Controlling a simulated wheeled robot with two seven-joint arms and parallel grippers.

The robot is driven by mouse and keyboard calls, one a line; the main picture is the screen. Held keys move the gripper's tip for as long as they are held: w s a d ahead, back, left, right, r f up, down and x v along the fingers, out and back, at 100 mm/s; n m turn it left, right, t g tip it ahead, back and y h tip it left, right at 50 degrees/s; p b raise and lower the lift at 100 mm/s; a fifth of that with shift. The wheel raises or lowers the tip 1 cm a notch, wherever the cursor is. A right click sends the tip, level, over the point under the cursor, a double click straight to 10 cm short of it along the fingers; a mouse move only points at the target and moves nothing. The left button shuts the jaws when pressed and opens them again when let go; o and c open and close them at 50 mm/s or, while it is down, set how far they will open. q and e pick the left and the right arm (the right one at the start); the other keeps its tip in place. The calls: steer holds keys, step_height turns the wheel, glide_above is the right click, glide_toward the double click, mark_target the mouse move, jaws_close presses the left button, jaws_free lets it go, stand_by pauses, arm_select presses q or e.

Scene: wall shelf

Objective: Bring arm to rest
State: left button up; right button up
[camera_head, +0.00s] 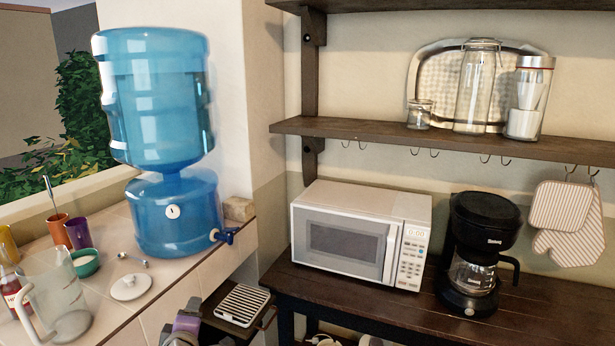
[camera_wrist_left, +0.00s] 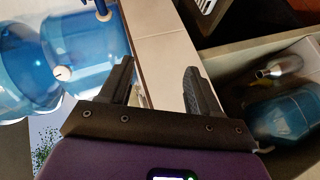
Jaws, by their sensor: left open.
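My left gripper (camera_wrist_left: 160,78) is open and empty in the left wrist view, its two dark fingers apart above the edge of the tiled counter (camera_wrist_left: 165,45). Nothing is between the fingers. In the head view a small purple and grey part of my left arm shows at the bottom edge, just right of the tiled counter (camera_head: 150,315); its jaws cannot be made out there. My right gripper is in neither view.
A blue water dispenser (camera_head: 175,215) stands on the counter, near a glass pitcher (camera_head: 65,295) and a white lid (camera_head: 130,287). A white microwave (camera_head: 345,240) and black coffee maker (camera_head: 480,245) stand on the dark shelf (camera_head: 410,315). A box (camera_wrist_left: 245,75) holding a blue bottle (camera_wrist_left: 285,115) lies right of my gripper.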

arm_select(q)
steer(key=s+d+f+m+g+h, duration=0.1)
steer(key=d+f+m+g+h, duration=0.2)
steer(key=f, duration=1)
steer(key=s+d+f+m+g+h+p, duration=0.1)
steer(key=s+d+f+m+g, duration=0.2)
steer(key=s+f, duration=0.4)
steer(key=s+d+f+m+g+h+p, duration=0.1)
steer(key=s+d+f+m+g, duration=0.2)
steer(key=s+f, duration=0.4)
step_height(320, 180, down, 6)
steer(key=d+m, duration=0.1)
steer(key=d, duration=0.1)
steer(key=shift+d+r+m, duration=0.15)
steer(key=shift+d+m, duration=0.2)
steer(key=shift+m, duration=0.05)
steer(key=s+d+f+m+g, duration=0.1)
steer(key=s+f, duration=0.1)
steer(key=s, duration=0.2)
steer(key=s+d+f+m+g+h, duration=0.1)
steer(key=s+d+f+g, duration=0.1)
steer(key=s, duration=0.2)
steer(key=s+d+f+m+g+h, duration=0.1)
steer(key=s+f, duration=0.1)
steer(key=s, duration=0.3)
steer(key=shift+d+m+g+p, duration=0.3)
steer(key=shift+d+m+p, duration=0.1)
steer(key=shift+c, duration=0.3)
